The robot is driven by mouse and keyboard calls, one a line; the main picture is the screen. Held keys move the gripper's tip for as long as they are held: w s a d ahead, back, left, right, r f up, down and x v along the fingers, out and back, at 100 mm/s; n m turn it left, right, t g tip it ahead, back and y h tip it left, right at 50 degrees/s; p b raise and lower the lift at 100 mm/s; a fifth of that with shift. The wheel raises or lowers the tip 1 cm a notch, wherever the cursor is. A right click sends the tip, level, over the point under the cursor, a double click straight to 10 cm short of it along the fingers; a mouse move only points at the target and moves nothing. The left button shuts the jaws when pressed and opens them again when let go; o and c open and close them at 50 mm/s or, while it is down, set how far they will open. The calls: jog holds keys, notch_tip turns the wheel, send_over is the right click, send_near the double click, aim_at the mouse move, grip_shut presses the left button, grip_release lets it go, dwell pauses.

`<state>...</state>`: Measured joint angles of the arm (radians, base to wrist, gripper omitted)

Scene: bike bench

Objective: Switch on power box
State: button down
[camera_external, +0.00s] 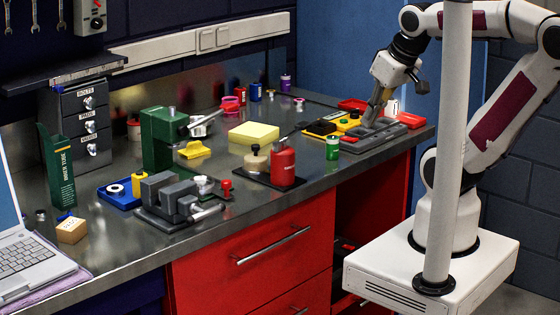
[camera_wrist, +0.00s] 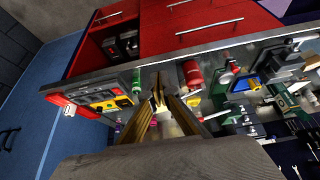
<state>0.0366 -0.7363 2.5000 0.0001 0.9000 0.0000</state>
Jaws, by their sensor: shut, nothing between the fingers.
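A light grey box (camera_external: 90,17) with a dark dial and a small red part hangs on the dark wall at the top left of the external view. It looks like the power box; its switch position is too small to tell. I cannot make it out in the wrist view. My gripper (camera_external: 374,119) is at the far right end of the bench, pointing down over a grey tool tray, far from the box. In the wrist view my gripper (camera_wrist: 158,88) has its fingers converged at the tips, with nothing held.
A red bottle (camera_external: 283,165), green can (camera_external: 332,148), yellow block (camera_external: 254,132), green press (camera_external: 160,138), grey vise (camera_external: 165,197) and drawer cabinet (camera_external: 82,118) crowd the bench (camera_external: 120,240). A laptop (camera_external: 35,255) sits at the left. Wall trunking (camera_external: 180,44) runs behind.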

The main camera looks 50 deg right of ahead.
jog(key=w+d+f+m+g+h, duration=0.1)
jog(key=w+d+f+m+g, duration=0.15)
jog(key=d+f, duration=1.1)
jog(key=w+d+f+m+g, duration=0.2)
jog(key=d+f+g, duration=0.2)
jog(key=d+f, duration=1)
jog(key=w+d+f+n+t, duration=0.1)
jog(key=d+f+t, duration=0.3)
jog(key=f, duration=1.1)
jog(key=w+d+f+n+t, duration=0.15)
jog(key=d+f, duration=0.45)
jog(key=f, duration=0.9)
jog(key=w+a+r+n+t+y, duration=0.1)
jog(key=w+r+n+t, duration=0.1)
jog(key=w+r+t, duration=0.7)
jog(key=shift+w+a, duration=0.4)
jog(key=shift+w, duration=0.85)
